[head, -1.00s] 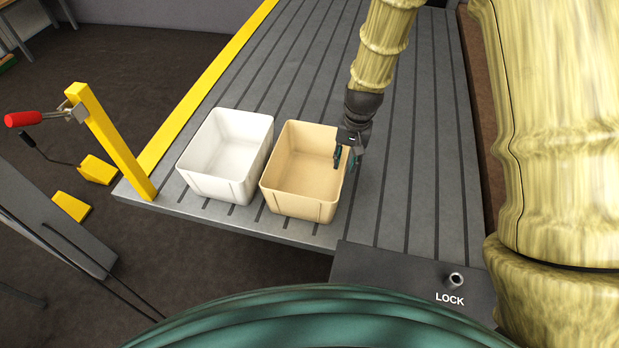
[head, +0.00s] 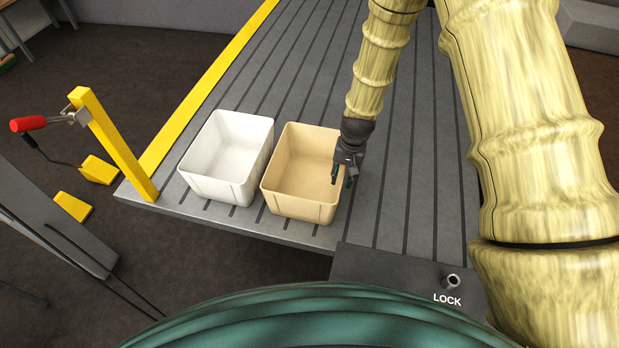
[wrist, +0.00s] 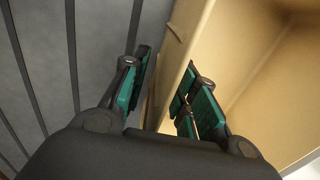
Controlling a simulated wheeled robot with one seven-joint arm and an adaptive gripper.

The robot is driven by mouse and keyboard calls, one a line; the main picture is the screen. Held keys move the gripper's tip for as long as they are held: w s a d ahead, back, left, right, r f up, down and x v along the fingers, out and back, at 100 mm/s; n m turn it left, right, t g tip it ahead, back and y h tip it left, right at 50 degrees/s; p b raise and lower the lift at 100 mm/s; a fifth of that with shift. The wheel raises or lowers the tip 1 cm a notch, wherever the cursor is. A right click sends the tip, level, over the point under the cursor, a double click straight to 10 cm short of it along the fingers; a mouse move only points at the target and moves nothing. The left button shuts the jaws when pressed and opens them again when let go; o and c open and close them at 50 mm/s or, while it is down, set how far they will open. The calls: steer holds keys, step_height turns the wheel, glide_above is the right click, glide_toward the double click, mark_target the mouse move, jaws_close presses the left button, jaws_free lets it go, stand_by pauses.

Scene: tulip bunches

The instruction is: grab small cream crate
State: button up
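The small cream crate (head: 296,206) is open-topped and empty. It stands upright on the grey grooved deck, right of a white crate (head: 216,188). My gripper (head: 343,176) points down at the cream crate's right wall. In the wrist view my gripper (wrist: 163,85) is open, with one green-padded finger outside the wall and the other inside the crate. The crate's wall (wrist: 184,62) runs between the fingers, and a gap shows between the outer finger and the wall. The lower part of the inner finger's contact is hard to make out.
The white crate is empty and close beside the cream one. A yellow post (head: 115,147) with a red-handled clamp (head: 30,123) stands at the deck's left corner. A plate marked LOCK (head: 400,277) is at the front right. The deck (head: 410,150) right of the crate is clear.

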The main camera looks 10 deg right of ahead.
steer(key=shift+f, duration=0.3)
jaws_close()
steer(key=shift+r, duration=0.15)
stand_by(0.3)
